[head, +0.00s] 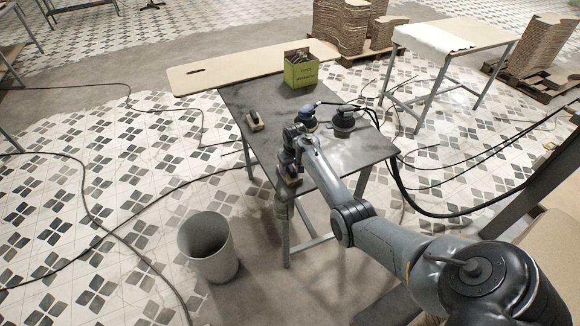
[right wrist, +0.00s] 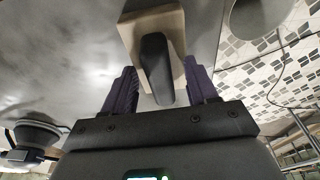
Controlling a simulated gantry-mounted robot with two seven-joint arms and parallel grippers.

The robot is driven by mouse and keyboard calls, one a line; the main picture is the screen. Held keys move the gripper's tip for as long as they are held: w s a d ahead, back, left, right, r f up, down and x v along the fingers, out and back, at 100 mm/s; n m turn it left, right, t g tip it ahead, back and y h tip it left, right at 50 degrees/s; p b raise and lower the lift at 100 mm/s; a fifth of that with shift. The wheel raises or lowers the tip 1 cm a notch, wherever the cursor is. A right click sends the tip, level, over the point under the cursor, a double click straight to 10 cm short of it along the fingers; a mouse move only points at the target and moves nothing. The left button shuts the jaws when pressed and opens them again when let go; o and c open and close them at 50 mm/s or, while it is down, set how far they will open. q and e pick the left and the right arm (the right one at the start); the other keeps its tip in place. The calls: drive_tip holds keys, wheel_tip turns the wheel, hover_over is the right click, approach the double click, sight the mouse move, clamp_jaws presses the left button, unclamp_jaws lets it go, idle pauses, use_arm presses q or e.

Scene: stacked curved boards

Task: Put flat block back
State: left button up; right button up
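A wooden block with a black handle (right wrist: 158,70) sits between the two fingers of my right gripper (right wrist: 160,82) in the right wrist view. In the head view my right gripper (head: 290,168) is over the left front part of the dark table (head: 350,155), and the arm partly hides the block. A similar block with a dark handle (head: 254,121) stands farther back, near the table's left edge. My left gripper is not in view.
Two round sanders (head: 343,123) (head: 306,118) with cables are on the table to the right of the gripper. A green-yellow box (head: 300,70) and a long curved board (head: 240,66) are at the back. A grey bin (head: 208,248) stands on the floor in front.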

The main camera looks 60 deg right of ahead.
sight(292, 169)
drive_tip(key=shift+r, duration=0.6)
wheel_tip(292, 169, up, 9)
drive_tip(key=s+a+p, duration=0.1)
drive_tip(key=s+p, duration=0.1)
drive_tip(key=s+a+f+n+h, duration=0.15)
drive_tip(key=s+a, duration=0.25)
drive_tip(key=a, duration=0.4)
drive_tip(key=s+a+f+n, duration=0.2)
drive_tip(key=s+a+f, duration=0.15)
drive_tip(key=a, duration=0.35)
drive_tip(key=s+a+f+n, duration=0.2)
drive_tip(key=s+a, duration=0.2)
drive_tip(key=a, duration=0.4)
drive_tip(key=s+a+r+n+t+y, duration=0.1)
drive_tip(key=s+a, duration=0.5)
drive_tip(key=a, duration=0.3)
drive_tip(key=s+a+r+n+y, duration=0.1)
drive_tip(key=s+a+r+y, duration=0.1)
drive_tip(key=s+a, duration=0.5)
drive_tip(key=shift+s+a+n+t, duration=0.3)
drive_tip(key=shift+a+n+t, duration=0.1)
drive_tip(key=shift+a, duration=0.55)
